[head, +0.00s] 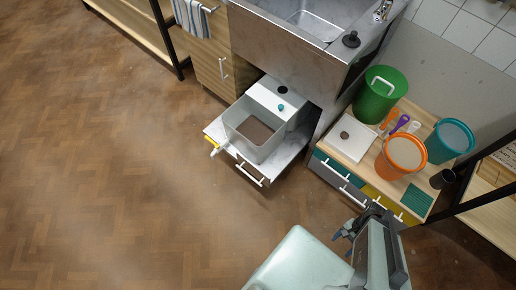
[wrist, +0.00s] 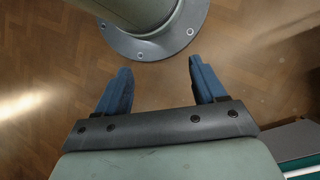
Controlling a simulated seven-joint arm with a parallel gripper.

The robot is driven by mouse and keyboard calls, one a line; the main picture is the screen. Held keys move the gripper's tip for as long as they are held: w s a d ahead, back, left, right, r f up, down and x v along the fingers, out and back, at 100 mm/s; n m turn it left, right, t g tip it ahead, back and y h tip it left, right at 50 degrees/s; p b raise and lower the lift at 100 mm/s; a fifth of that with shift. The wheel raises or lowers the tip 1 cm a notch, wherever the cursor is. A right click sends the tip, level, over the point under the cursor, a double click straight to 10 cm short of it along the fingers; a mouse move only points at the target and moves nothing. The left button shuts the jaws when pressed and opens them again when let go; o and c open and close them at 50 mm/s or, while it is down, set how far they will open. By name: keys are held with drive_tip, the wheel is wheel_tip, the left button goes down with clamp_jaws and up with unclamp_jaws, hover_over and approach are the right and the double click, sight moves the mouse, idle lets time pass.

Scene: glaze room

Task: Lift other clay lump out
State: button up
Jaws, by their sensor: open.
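No clay lump can be made out for certain. A small brown-grey round thing (head: 345,135) sits on a white square board (head: 348,146) on the wooden counter; it could be a clay lump or a knob. A grey-white open bin (head: 233,117) stands on the pulled-out drawer under the sink. Its inside shows a flat brown surface, with no separate lump clear on it. My gripper (head: 345,232) is low in the head view, in front of the counter and well away from the bin. In the wrist view my gripper (wrist: 160,66) is open and empty, its blue fingers apart above the floor.
The counter (head: 368,164) also holds a green bucket (head: 375,104), an orange bucket (head: 404,166), a teal bucket (head: 446,148), a dark cup (head: 442,179) and several small tools. The drawer (head: 288,153) juts into the room. The brown floor at left is clear.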

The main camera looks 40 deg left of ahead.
drive_tip(key=w+a+r+m+t, duration=0.1)
drive_tip(key=w+a+r+m, duration=0.2)
drive_tip(key=w+a+m, duration=0.55)
drive_tip(key=w+a+r+m+t, duration=0.1)
drive_tip(key=w+a+r+m, duration=0.3)
drive_tip(key=a, duration=0.7)
drive_tip(key=w+a+r+m+y, duration=0.1)
drive_tip(key=a+r+m, duration=0.35)
drive_tip(key=a, duration=0.65)
drive_tip(key=w+a+r+m+y, duration=0.1)
drive_tip(key=a+r+m, duration=0.4)
drive_tip(key=a, duration=0.7)
drive_tip(key=n+t+h, duration=0.2)
drive_tip(key=n+t, duration=0.2)
drive_tip(key=n, duration=0.5)
hover_over(258, 146)
wheel_tip(258, 146, down, 18)
wheel_tip(258, 146, down, 8)
drive_tip(key=shift+d+f, duration=0.15)
drive_tip(key=shift+f, duration=0.1)
drive_tip(key=shift+s+f, duration=0.15)
drive_tip(key=shift+f, duration=2.4)
